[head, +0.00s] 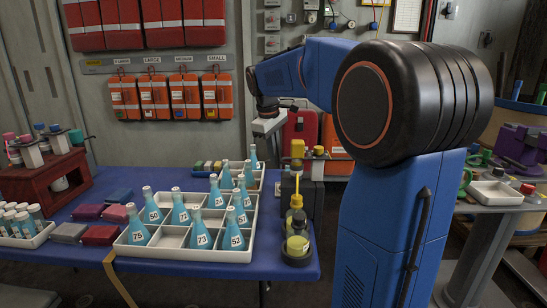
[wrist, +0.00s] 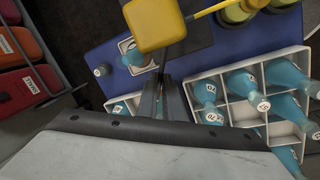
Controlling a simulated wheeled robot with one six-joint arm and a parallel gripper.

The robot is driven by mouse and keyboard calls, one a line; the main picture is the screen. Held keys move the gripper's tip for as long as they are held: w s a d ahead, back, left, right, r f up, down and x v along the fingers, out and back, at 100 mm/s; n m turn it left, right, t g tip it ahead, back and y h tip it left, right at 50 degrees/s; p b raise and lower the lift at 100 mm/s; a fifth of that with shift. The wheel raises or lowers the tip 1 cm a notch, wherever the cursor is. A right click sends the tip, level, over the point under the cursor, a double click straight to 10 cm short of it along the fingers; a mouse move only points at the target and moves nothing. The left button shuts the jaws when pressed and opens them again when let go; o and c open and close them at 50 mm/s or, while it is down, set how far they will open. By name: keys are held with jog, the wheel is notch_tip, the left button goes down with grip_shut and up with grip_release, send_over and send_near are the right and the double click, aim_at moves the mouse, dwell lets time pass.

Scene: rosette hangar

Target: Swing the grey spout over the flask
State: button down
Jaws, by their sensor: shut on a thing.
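My gripper (wrist: 166,82) is shut in the wrist view on a slim dark grey bar, which looks like the grey spout (wrist: 173,56). The bar runs up to a yellow block (wrist: 154,26), which also shows in the head view (head: 297,148). My gripper's grey-white housing shows in the head view, but its fingertips cannot be made out there. Blue flasks with pale stoppers stand in white trays. I cannot tell which flask is meant.
A large divided white tray (head: 190,256) holds several numbered flasks on the blue table (head: 95,212). A yellow bottle (head: 298,243) with a pump stands at the table's right edge. A red rack (head: 55,178) and coloured blocks are at the left. Orange cases hang behind.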

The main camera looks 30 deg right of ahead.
jog(key=d+m+g, duration=0.2)
jog(key=d+m, duration=0.4)
jog(key=m, duration=0.3)
jog(key=shift+w+d+m, duration=0.25)
jog(key=shift+m, duration=0.15)
dwell(0.4)
jog(key=c, duration=1.9)
grip_release()
jog(key=v, duration=1.7)
jog(key=shift+r, duration=0.2)
